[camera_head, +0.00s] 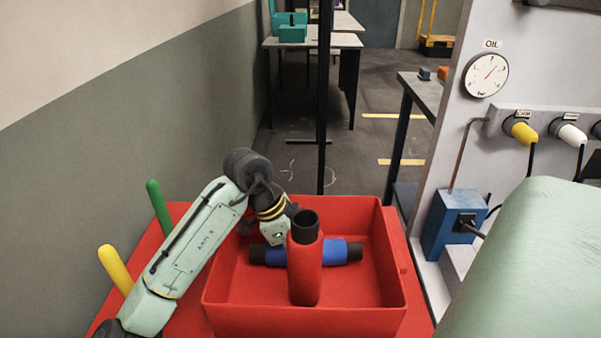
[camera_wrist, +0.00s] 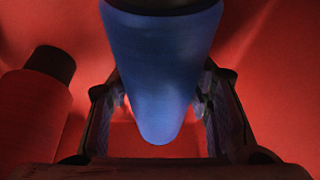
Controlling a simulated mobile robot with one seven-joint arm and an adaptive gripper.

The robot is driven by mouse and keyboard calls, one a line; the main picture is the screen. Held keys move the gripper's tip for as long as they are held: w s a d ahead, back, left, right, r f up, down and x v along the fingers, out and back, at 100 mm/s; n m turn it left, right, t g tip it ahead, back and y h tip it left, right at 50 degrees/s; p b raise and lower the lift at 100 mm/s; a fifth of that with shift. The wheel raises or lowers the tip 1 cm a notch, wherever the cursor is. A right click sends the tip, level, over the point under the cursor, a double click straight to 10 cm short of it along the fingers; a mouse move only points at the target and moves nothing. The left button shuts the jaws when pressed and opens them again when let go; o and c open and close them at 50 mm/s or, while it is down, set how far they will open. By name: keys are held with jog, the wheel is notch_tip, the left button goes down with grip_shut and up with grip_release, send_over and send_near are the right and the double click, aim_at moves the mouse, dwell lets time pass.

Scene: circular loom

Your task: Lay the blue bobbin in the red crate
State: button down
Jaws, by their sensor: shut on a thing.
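The blue bobbin (camera_head: 335,251) lies roughly level, crosswise, within the walls of the red crate (camera_head: 352,322); its dark ends show to left and right. My gripper (camera_head: 274,236) reaches down into the crate from the left and is shut on the bobbin. In the wrist view the blue bobbin (camera_wrist: 165,70) passes between the two fingers of my gripper (camera_wrist: 158,103). Whether the bobbin touches the crate floor I cannot tell. A red bobbin (camera_head: 305,268) with a dark end appears to stand in front of it, hiding its middle and part of my fingers.
The red bobbin also shows at left in the wrist view (camera_wrist: 35,112), close to my left finger. A green rod (camera_head: 158,207) and a yellow rod (camera_head: 115,268) stand left of the crate. A machine panel with an oil gauge (camera_head: 486,75) rises at right. Crate floor shows at right.

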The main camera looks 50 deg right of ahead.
jog(key=shift+s+f, duration=0.25)
jog(key=shift+f, duration=0.3)
jog(key=c, duration=0.7)
grip_release()
jog(key=shift+f, duration=0.1)
jog(key=shift+c, duration=0.2)
jog(key=v, duration=0.9)
jog(key=shift+d, duration=0.2)
